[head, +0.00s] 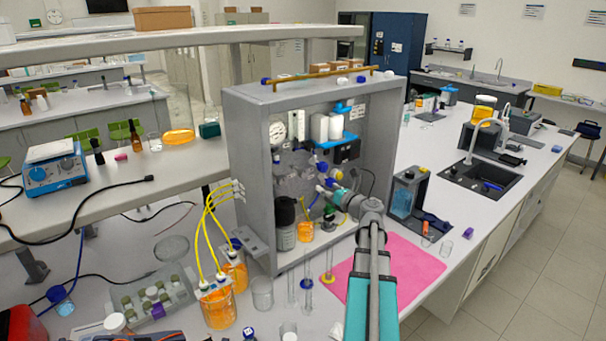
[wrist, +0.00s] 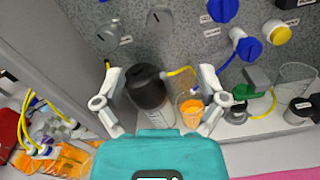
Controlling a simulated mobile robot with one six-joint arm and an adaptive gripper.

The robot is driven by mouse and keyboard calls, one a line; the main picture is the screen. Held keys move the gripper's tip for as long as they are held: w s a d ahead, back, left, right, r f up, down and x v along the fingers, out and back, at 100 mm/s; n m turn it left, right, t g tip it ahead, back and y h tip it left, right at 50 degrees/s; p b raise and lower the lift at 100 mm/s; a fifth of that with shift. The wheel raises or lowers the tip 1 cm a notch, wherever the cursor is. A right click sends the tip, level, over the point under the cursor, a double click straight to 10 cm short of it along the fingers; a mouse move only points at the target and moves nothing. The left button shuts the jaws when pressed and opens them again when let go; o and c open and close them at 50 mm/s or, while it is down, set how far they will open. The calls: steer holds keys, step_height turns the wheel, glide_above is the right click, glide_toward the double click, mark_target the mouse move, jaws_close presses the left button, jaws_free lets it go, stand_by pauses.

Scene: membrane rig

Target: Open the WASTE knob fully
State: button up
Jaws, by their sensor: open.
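The rig's panel (wrist: 185,45) carries several knobs. In the wrist view there are two grey knobs (wrist: 108,38) at upper left and top middle (wrist: 160,18). A blue knob (wrist: 222,10), another blue knob (wrist: 248,48) and a yellow one (wrist: 277,33) are at upper right. The small labels are not readable, so I cannot tell which knob is WASTE. My gripper (wrist: 160,88) is open and empty, its fingers apart in front of the panel's lower part.
A black-capped bottle (wrist: 150,90) and an orange beaker (wrist: 190,106) stand behind the finger gap. A green valve (wrist: 252,90) and glassware are at right. The cabinet's left wall (head: 248,180) is close.

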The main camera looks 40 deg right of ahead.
mark_target(306, 174)
steer(key=w, duration=1.3)
steer(key=shift+d, duration=0.1)
steer(key=shift+c, duration=0.2)
steer(key=c, duration=1.1)
